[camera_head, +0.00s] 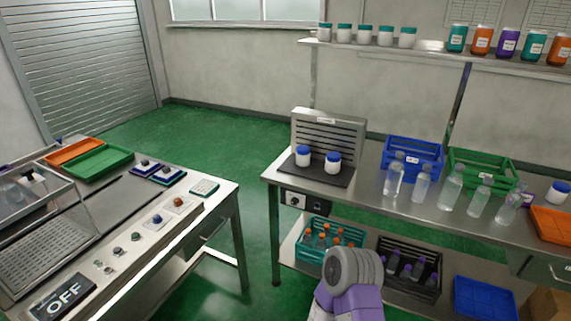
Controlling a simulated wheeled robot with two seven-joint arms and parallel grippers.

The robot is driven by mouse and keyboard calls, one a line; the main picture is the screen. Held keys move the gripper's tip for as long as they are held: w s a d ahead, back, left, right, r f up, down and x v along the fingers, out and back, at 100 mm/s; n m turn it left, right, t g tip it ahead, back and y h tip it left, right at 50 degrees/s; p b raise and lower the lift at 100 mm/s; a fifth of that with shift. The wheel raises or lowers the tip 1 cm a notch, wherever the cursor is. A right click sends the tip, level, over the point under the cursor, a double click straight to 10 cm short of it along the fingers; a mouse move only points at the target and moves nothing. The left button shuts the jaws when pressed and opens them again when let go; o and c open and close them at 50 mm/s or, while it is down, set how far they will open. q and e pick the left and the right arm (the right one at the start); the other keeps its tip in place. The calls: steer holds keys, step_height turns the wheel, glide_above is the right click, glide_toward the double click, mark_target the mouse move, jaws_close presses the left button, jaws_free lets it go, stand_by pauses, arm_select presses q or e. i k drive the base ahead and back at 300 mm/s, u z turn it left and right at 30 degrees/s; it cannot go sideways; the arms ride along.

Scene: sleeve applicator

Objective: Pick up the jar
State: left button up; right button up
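Two white jars with blue lids stand upright side by side on the dark plate of a small machine on the right-hand bench: a left jar (303,158) and a right jar (333,164). Another white jar with a blue lid (557,194) stands at the bench's far right. Several white jars with green lids (364,36) stand on the wall shelf. The frame does not show which jar is meant. A grey and purple link of my arm shows at the bottom centre, below the bench front. Neither of my grippers is visible.
Clear bottles (452,188) stand along the bench (375,200), before a blue crate (412,160) and a green crate (480,172). An orange tray (550,222) lies at right. The lower shelf holds bottle crates. A control table (212,205) stands left; green floor lies between.

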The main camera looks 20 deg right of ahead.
mark_target(302, 152)
steer(key=z, duration=0.65)
steer(key=i, duration=0.6)
steer(key=z, duration=0.65)
steer(key=i, duration=0.75)
steer(key=u, duration=0.35)
